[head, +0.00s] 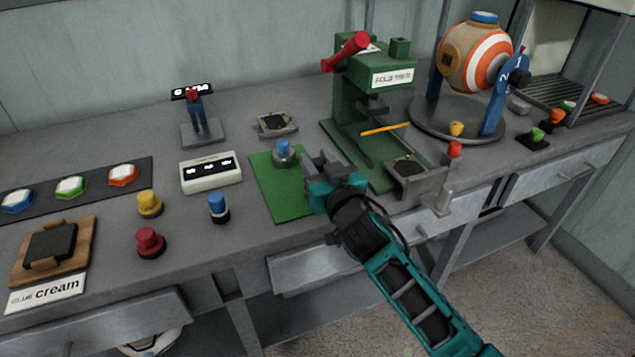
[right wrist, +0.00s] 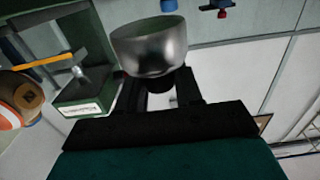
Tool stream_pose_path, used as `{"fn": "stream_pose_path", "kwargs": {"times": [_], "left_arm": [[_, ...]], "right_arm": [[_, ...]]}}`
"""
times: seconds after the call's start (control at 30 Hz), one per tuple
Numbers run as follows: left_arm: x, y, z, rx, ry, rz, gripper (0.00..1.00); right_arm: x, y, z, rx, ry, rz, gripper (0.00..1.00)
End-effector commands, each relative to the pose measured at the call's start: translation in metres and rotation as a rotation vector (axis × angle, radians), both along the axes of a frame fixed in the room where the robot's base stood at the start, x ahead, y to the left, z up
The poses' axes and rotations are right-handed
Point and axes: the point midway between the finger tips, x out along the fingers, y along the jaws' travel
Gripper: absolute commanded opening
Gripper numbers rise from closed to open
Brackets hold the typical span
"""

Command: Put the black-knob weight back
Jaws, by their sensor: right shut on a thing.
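My right gripper (head: 318,165) is over the right edge of the green mat (head: 275,203), beside the blue-knobbed metal weight (head: 284,155) standing on that mat. In the right wrist view, my right gripper (right wrist: 160,92) is shut on the black knob of a shiny metal weight (right wrist: 150,47). The weight's metal body sticks out beyond the fingers. In the head view the held weight is mostly hidden by the gripper, and I cannot tell its height over the mat. My left gripper is not in view.
The green press (head: 362,85) with a red handle stands just behind the gripper. A metal drawer-like tray (head: 420,188) is to the right.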

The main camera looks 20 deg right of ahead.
Motion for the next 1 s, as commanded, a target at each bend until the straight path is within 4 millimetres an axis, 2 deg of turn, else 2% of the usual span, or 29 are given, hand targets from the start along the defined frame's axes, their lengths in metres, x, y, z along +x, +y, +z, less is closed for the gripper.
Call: {"fn": "stream_pose_path", "kwargs": {"times": [0.27,0.53,0.67,0.7,0.93,1.0], "left_arm": [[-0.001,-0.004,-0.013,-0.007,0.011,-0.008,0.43],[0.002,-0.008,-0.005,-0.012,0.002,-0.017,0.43],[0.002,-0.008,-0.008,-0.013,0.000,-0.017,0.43],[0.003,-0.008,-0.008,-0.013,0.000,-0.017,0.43],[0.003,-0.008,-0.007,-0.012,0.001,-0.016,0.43],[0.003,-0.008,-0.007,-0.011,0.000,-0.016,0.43]], "right_arm": [[0.000,0.000,-0.037,0.003,-0.002,0.001,0.00],[0.000,0.000,-0.038,0.001,-0.004,0.002,0.00],[0.000,0.001,-0.042,0.002,-0.004,0.002,0.00],[0.000,0.000,-0.044,0.002,0.002,0.001,0.36],[0.000,0.000,-0.044,0.001,0.002,0.001,0.58],[0.000,0.000,-0.044,0.001,0.002,0.001,0.60]]}}
